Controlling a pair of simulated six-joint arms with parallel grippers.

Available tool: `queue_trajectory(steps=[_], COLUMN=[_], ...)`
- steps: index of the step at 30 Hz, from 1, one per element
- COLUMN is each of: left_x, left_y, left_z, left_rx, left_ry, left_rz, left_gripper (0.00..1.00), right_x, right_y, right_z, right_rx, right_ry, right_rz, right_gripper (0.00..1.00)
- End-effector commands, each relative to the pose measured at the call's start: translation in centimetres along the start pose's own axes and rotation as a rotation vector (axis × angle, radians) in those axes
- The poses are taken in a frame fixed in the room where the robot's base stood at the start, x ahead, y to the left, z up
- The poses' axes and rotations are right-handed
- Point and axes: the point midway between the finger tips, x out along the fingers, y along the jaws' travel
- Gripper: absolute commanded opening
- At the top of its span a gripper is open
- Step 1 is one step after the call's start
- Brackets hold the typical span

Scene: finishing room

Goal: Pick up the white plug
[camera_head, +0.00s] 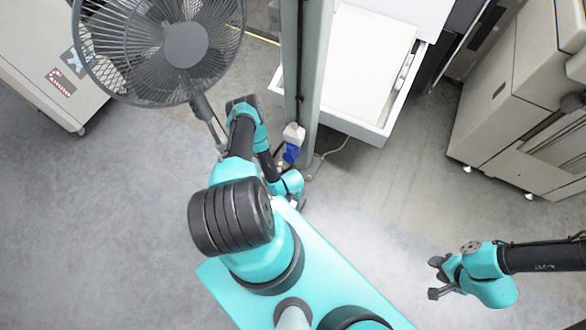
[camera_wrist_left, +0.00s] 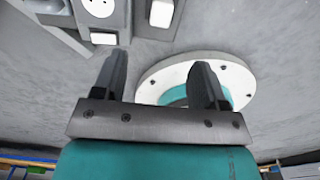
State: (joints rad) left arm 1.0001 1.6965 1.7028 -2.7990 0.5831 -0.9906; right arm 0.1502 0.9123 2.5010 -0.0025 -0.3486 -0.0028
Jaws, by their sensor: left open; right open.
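In the head view a small white block (camera_head: 293,133), which looks like the white plug, sits against the grey-green post above a blue piece (camera_head: 290,152). In the left wrist view a white block (camera_wrist_left: 162,13) and another white block (camera_wrist_left: 103,38) show at the top beside a round-faced socket (camera_wrist_left: 98,7); which one is the plug I cannot tell. My right gripper (camera_head: 437,278) is open and empty over the floor at the right.
The post (camera_head: 306,80) stands close to my left arm. A fan (camera_head: 165,45) is at the upper left, and a white open drawer (camera_head: 365,75) is right of the post. A cable (camera_head: 335,150) lies on the floor. A beige machine (camera_head: 510,110) is at the right.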

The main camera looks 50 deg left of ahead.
Motion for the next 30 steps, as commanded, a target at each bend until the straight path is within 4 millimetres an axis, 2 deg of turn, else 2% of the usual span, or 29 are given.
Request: queue_trajectory(steps=[6, 15, 19, 30], left_x=[3.7, 7.8, 8.5, 8.7], left_y=[-0.1, 0.0, 0.0, 0.0], left_z=[-0.1, -0.1, 0.0, -0.1], left_rx=[-0.002, -0.001, -0.001, -0.001], left_ry=[0.001, 0.0, 0.0, 0.001], left_rz=[0.0, 0.001, 0.001, 0.0], left_gripper=[0.66, 0.66, 0.66, 0.66], right_x=[0.0, 0.0, 0.0, 0.0], right_y=[0.0, 0.0, 0.0, 0.0], right_z=[0.0, 0.0, 0.0, 0.0], right_rx=[0.0, 0.0, 0.0, 0.0], right_ry=[0.0, 0.0, 0.0, 0.0], right_rz=[0.0, 0.0, 0.0, 0.0], right_gripper=[0.43, 0.43, 0.43, 0.43])
